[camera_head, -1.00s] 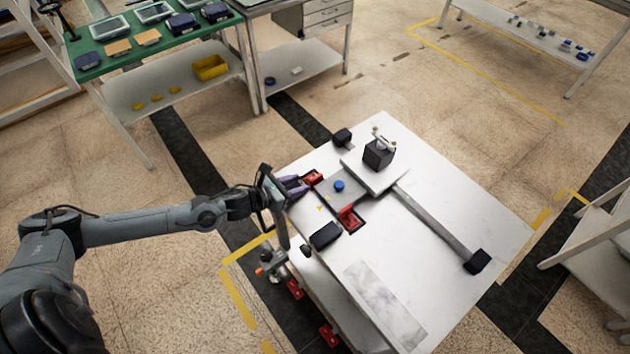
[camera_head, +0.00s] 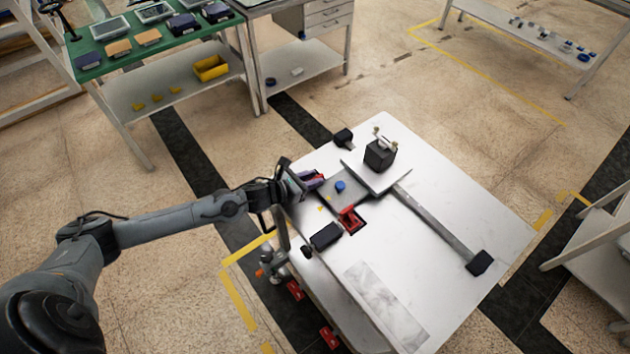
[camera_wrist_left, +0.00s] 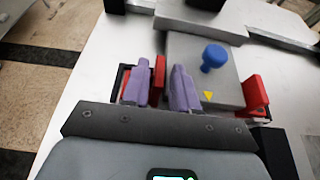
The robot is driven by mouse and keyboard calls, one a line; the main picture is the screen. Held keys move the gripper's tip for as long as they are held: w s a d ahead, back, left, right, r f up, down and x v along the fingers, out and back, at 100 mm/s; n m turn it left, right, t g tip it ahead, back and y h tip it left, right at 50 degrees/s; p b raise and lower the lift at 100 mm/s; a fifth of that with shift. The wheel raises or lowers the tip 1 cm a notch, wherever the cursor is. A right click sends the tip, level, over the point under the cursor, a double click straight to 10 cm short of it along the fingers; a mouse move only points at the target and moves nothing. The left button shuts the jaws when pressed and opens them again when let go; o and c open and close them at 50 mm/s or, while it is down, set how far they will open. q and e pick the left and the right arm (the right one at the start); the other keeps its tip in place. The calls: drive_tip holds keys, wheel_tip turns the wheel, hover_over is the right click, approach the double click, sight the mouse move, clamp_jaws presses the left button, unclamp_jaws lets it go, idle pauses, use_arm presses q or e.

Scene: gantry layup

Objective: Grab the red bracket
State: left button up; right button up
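Two red brackets stand at the edges of a grey plate on the white table. One red bracket (camera_wrist_left: 159,78) is between the two purple fingers of my left gripper (camera_wrist_left: 162,88) in the left wrist view. In the head view my left gripper (camera_head: 312,181) largely covers this bracket. The other red bracket (camera_wrist_left: 256,94) is right of the fingers; it also shows in the head view (camera_head: 350,219). My right gripper is not in view.
The grey plate (camera_wrist_left: 222,88) carries a blue knob (camera_wrist_left: 213,57). On the white table (camera_head: 450,190) are a black block (camera_head: 379,154), a long grey rail (camera_head: 435,222) and a black box (camera_head: 325,236). A green-topped bench stands behind.

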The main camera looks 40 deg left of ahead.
use_arm(q)
clamp_jaws()
drive_tip(key=shift+r, duration=0.1)
